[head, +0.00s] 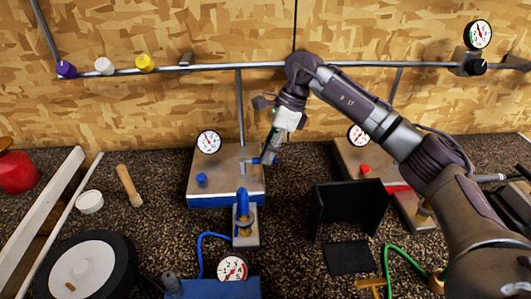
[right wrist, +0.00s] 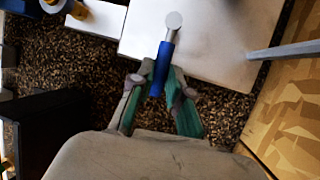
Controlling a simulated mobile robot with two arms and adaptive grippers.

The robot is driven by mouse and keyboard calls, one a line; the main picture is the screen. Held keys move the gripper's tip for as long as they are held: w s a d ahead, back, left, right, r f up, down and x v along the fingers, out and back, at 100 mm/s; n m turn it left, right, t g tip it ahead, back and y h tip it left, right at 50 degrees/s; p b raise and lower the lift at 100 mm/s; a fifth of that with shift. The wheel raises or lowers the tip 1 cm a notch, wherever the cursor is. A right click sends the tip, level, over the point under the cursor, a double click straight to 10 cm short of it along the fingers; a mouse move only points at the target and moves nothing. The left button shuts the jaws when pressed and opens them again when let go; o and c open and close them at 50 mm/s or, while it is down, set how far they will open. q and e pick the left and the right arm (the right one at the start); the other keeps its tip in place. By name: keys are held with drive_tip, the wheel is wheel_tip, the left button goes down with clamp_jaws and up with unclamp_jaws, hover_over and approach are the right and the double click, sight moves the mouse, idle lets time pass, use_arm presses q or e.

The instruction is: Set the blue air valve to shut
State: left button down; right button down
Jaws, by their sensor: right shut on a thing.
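The blue air valve is a short blue lever (head: 253,160) on a metal stem, on the flat metal top of a blue-sided box (head: 225,201). In the right wrist view the lever (right wrist: 161,68) stands between my fingers, with its round grey stem end beyond them. The lever points right from the stem in the head view. My right gripper (head: 268,157) is tilted down over the box's right side. In the right wrist view the gripper (right wrist: 160,92) is shut on the lever. The fingers partly hide it. My left gripper is not in view.
A blue knob (head: 201,180) and a gauge (head: 208,141) are on the same box. A blue-topped brass fitting (head: 242,215) stands just in front. A black angled plate (head: 350,208) stands to the right. A metal pipe (head: 240,105) rises behind the box to the wall rail.

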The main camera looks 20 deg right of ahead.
drive_tip(key=c, duration=1.1)
unclamp_jaws()
drive_tip(key=shift+w, duration=0.1)
drive_tip(key=v, duration=1.2)
